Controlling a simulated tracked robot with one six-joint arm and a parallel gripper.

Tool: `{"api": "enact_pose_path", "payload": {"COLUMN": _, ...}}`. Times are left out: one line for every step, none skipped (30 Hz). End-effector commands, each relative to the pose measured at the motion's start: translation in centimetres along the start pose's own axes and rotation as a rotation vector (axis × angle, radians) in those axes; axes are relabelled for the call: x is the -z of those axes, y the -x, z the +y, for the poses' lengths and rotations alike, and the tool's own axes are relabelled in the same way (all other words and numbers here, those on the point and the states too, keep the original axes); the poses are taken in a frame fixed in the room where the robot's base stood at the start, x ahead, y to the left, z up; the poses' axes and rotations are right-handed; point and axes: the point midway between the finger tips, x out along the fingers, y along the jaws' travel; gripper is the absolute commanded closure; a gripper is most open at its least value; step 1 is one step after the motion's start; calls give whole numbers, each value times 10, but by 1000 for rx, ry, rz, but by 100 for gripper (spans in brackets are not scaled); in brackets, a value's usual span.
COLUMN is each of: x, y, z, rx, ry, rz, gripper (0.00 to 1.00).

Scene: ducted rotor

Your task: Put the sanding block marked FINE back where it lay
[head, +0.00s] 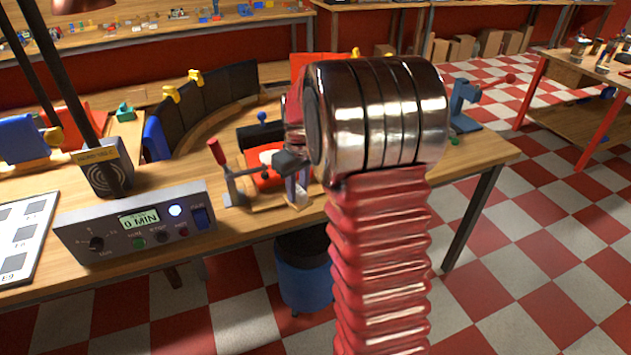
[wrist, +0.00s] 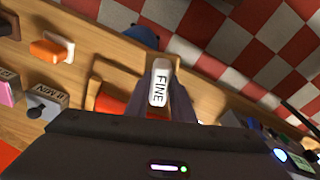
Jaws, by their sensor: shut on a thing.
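The sanding block marked FINE (wrist: 160,84) is white with dark lettering. In the wrist view it sits between the two grey fingers of my gripper (wrist: 161,104), which is shut on it. Behind it in that view is the wooden bench edge, with a wooden piece (wrist: 105,72) beside it. In the head view my gripper (head: 297,186) shows only partly, left of my red bellows arm, low over the front of the bench (head: 500,152). A small pale thing between the fingers there is probably the block. I cannot tell whether the block touches the bench.
A red-handled clamp (head: 228,176) stands close left of my gripper. Curved dark panels (head: 205,105) stand behind. An orange block (wrist: 46,50) lies in the wrist view.

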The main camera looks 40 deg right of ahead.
Motion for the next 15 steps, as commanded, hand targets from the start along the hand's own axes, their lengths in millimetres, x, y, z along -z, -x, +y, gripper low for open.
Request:
{"api": "enact_pose_path", "payload": {"x": 5, "y": -6, "z": -15, "rx": 0, "ry": -28, "rz": 0, "gripper": 100}}
{"api": "enact_pose_path", "payload": {"x": 8, "y": -10, "z": -24, "rx": -1, "ry": -49, "rz": 2, "gripper": 100}}
{"api": "enact_pose_path", "payload": {"x": 12, "y": -14, "z": -37, "rx": -2, "ry": -73, "rz": 4, "gripper": 100}}
{"api": "enact_pose_path", "payload": {"x": 15, "y": -18, "z": -47, "rx": -2, "ry": -89, "rz": 4, "gripper": 100}}
{"api": "enact_pose_path", "payload": {"x": 18, "y": -22, "z": -58, "rx": -2, "ry": -101, "rz": 5, "gripper": 100}}
{"api": "enact_pose_path", "payload": {"x": 21, "y": -26, "z": -71, "rx": -2, "ry": -110, "rz": 6, "gripper": 100}}
{"api": "enact_pose_path", "payload": {"x": 23, "y": -28, "z": -80, "rx": -1, "ry": -115, "rz": 6, "gripper": 100}}
{"api": "enact_pose_path", "payload": {"x": 24, "y": -31, "z": -89, "rx": 0, "ry": -115, "rz": 5, "gripper": 100}}
{"api": "enact_pose_path", "payload": {"x": 26, "y": -34, "z": -100, "rx": 1, "ry": -114, "rz": 5, "gripper": 100}}
{"api": "enact_pose_path", "payload": {"x": 27, "y": -35, "z": -107, "rx": 2, "ry": -111, "rz": 4, "gripper": 100}}
{"api": "enact_pose_path", "payload": {"x": 28, "y": -37, "z": -114, "rx": 3, "ry": -108, "rz": 4, "gripper": 100}}
{"api": "enact_pose_path", "payload": {"x": 29, "y": -38, "z": -121, "rx": 4, "ry": -103, "rz": 3, "gripper": 100}}
{"api": "enact_pose_path", "payload": {"x": 29, "y": -39, "z": -125, "rx": 5, "ry": -101, "rz": 2, "gripper": 100}}
{"api": "enact_pose_path", "payload": {"x": 30, "y": -40, "z": -128, "rx": 6, "ry": -98, "rz": 1, "gripper": 100}}
{"api": "enact_pose_path", "payload": {"x": 30, "y": -41, "z": -132, "rx": 6, "ry": -96, "rz": 1, "gripper": 100}}
